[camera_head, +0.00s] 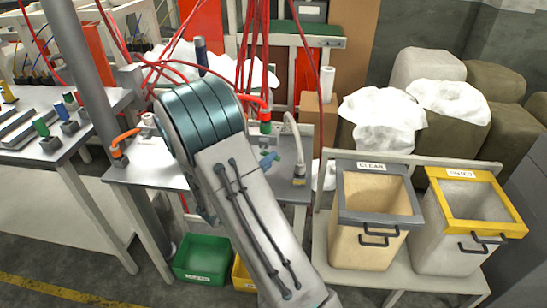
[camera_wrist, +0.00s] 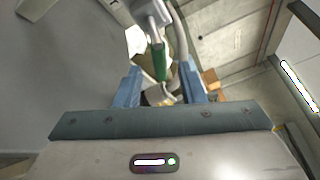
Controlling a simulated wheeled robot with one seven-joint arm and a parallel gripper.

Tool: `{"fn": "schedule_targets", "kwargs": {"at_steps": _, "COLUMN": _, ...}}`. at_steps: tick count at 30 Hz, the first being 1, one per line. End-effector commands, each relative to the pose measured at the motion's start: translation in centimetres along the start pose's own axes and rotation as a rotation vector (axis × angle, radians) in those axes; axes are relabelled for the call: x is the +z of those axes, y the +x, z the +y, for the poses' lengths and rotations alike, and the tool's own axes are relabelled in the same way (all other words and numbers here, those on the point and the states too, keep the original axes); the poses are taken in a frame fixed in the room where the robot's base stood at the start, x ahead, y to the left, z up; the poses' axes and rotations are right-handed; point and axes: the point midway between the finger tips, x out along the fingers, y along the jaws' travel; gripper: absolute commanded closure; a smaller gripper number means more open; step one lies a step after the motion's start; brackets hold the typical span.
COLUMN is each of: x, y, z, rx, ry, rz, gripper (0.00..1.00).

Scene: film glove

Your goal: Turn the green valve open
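The green valve shows in the head view as a small green part (camera_head: 265,128) below a red fitting at the back of the workbench. In the wrist view a green handle (camera_wrist: 159,62) hangs from a grey metal fitting (camera_wrist: 152,18). My gripper (camera_wrist: 160,84) has its two blue fingers apart, one on each side of the handle's lower end in the picture, with visible gaps. I cannot tell how deep the handle sits between them. In the head view my gripper (camera_head: 268,160) is small and partly hidden by my arm, just below the green part.
Red hoses (camera_head: 255,60) hang around the workbench. A curved grey hose (camera_head: 297,140) stands right of the valve. A grey-rimmed bin (camera_head: 345,205) and a yellow-rimmed bin (camera_head: 437,210) stand at the right. A green crate (camera_head: 203,262) sits on the floor below.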

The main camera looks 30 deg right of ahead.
Motion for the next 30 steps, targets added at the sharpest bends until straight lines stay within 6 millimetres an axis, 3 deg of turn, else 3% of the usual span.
{"fn": "schedule_targets", "kwargs": {"at_steps": 6, "x": -0.1, "y": 2.9, "z": 0.0, "rx": -0.001, "ry": 0.000, "rz": 0.002, "gripper": 0.64}}
{"fn": "schedule_targets", "kwargs": {"at_steps": 18, "x": 0.0, "y": 3.5, "z": 0.0, "rx": 0.000, "ry": 0.000, "rz": 0.000, "gripper": 0.64}}
{"fn": "schedule_targets", "kwargs": {"at_steps": 22, "x": 0.0, "y": 3.5, "z": 0.0, "rx": 0.000, "ry": 0.000, "rz": 0.000, "gripper": 1.00}}
{"fn": "schedule_targets", "kwargs": {"at_steps": 30, "x": 0.0, "y": 3.5, "z": 0.0, "rx": 0.004, "ry": 0.007, "rz": 0.002, "gripper": 1.00}}
